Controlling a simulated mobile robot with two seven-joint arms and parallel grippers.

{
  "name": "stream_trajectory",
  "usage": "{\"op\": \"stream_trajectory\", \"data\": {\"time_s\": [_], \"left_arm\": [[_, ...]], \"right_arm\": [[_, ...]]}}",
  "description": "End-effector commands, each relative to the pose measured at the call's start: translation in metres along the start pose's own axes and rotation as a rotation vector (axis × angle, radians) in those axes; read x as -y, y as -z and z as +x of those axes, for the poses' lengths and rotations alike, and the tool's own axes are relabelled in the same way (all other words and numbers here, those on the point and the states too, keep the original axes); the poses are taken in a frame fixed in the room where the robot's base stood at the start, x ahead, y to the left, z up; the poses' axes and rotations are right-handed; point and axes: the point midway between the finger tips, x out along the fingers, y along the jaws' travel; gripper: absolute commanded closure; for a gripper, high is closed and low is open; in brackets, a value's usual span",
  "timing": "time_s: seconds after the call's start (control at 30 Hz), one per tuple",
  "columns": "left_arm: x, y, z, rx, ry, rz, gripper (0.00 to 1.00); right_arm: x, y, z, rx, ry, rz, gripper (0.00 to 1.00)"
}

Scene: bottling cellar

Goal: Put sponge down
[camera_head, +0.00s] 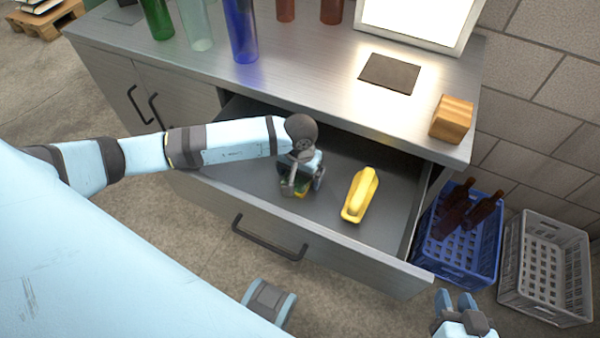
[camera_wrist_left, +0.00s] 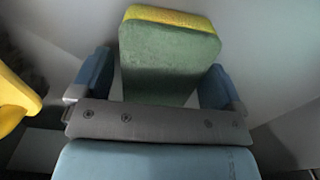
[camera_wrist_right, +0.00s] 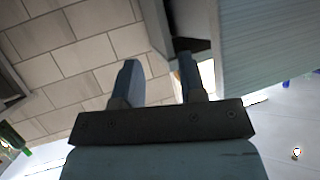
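The yellow-and-green sponge (camera_head: 301,189) is low inside the open drawer (camera_head: 240,172), partly hidden by my left gripper. In the left wrist view the sponge (camera_wrist_left: 165,62) stands between the two fingers, with a gap at each side. My left gripper (camera_head: 303,184) reaches down into the drawer and is open around the sponge. Whether the sponge rests fully on the drawer floor is hidden. My right gripper (camera_head: 456,301) is outside the drawer at the lower right. In the right wrist view the right gripper (camera_wrist_right: 157,80) is open and empty.
A yellow brush-like object (camera_head: 360,195) lies in the drawer to the right of the sponge. Bottles (camera_head: 240,30), a dark mat (camera_head: 390,73) and a wooden block (camera_head: 452,119) stand on the counter. Blue (camera_head: 455,252) and grey (camera_head: 546,268) crates stand on the floor at right.

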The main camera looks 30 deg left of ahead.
Motion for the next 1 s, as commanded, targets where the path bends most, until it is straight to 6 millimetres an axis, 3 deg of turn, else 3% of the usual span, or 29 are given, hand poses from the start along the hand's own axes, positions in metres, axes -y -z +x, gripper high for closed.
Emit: {"op": "stream_trajectory", "data": {"time_s": [0.27,0.7,1.0], "left_arm": [[0.0,0.0,-0.008,-0.001,-0.001,0.0,0.07],[0.0,0.001,-0.096,-0.003,0.0,0.0,0.07],[0.0,0.0,-0.123,-0.001,0.0,0.0,0.07]], "right_arm": [[-0.001,0.002,-0.002,0.007,-0.003,-0.005,0.62],[-0.005,0.001,-0.003,0.033,-0.02,-0.01,0.62],[-0.005,-0.002,-0.002,0.041,-0.022,-0.011,0.62]]}}
